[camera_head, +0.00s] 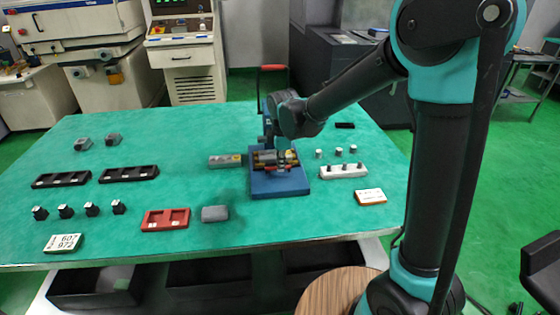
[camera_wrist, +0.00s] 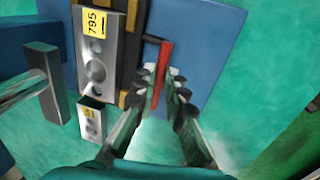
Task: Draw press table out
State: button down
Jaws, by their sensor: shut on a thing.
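The press stands on a blue base (camera_head: 280,182) near the middle of the green table. In the wrist view, a silver block (camera_wrist: 97,72) with a yellow label reading 795 lies along the dark and brass-coloured press table parts (camera_wrist: 130,45). A short red handle (camera_wrist: 163,62) sticks out beside them, over the blue base (camera_wrist: 205,40). My gripper (camera_wrist: 163,84) is shut on this red handle, one finger on each side. In the head view my wrist (camera_head: 300,118) hangs over the press; the fingertips cannot be made out there.
The press lever with a red grip (camera_head: 273,68) rises behind my wrist. A silver labelled bar (camera_head: 225,161) lies left of the press. A white pin block (camera_head: 343,171) stands right, a red tray (camera_head: 166,219) and a grey block (camera_head: 215,214) front left. Clear tabletop lies before the base.

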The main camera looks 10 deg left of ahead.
jog(key=s+d, duration=0.1)
jog(key=s, duration=0.2)
jog(key=s+d, duration=0.1)
jog(key=s, duration=0.2)
jog(key=s+d, duration=0.1)
jog(key=s, duration=0.2)
jog(key=shift+s, duration=0.25)
jog(key=c, duration=1.6)
grip_release()
jog(key=r, duration=0.4)
jog(key=s+r, duration=0.1)
jog(key=r, duration=0.3)
jog(key=s+r, duration=0.1)
jog(key=r, duration=0.2)
jog(key=shift+s+d+r, duration=0.1)
jog(key=shift+d+r, duration=0.3)
